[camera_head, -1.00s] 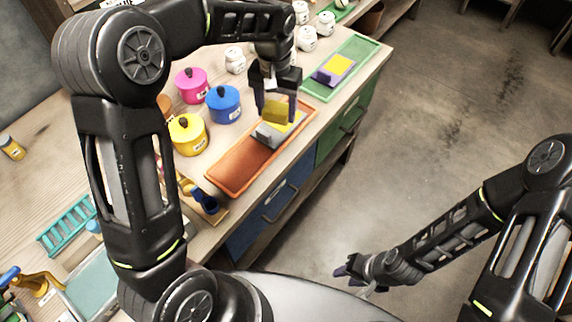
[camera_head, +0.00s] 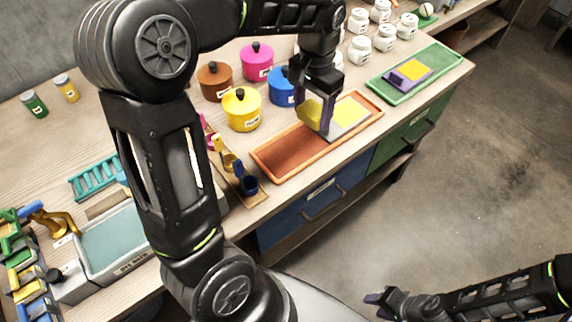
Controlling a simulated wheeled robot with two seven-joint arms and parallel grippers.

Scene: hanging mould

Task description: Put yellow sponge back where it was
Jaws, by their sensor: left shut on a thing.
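My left gripper (camera_head: 319,108) is shut on a yellow sponge (camera_head: 309,111), low over the orange tray (camera_head: 285,150). I cannot tell whether the sponge touches the tray. Just right of it on the same tray lies a flat grey block with a yellow top (camera_head: 350,112), partly hidden by the gripper. My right gripper (camera_head: 376,305) is low at the bottom right, away from the bench; whether its jaws are open is unclear.
A green tray (camera_head: 445,62) holds a purple block with a yellow top (camera_head: 413,71). Lidded pots in yellow (camera_head: 242,112), blue, pink and brown stand behind the orange tray. White jars (camera_head: 359,50) stand farther back. The orange tray's left part is bare.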

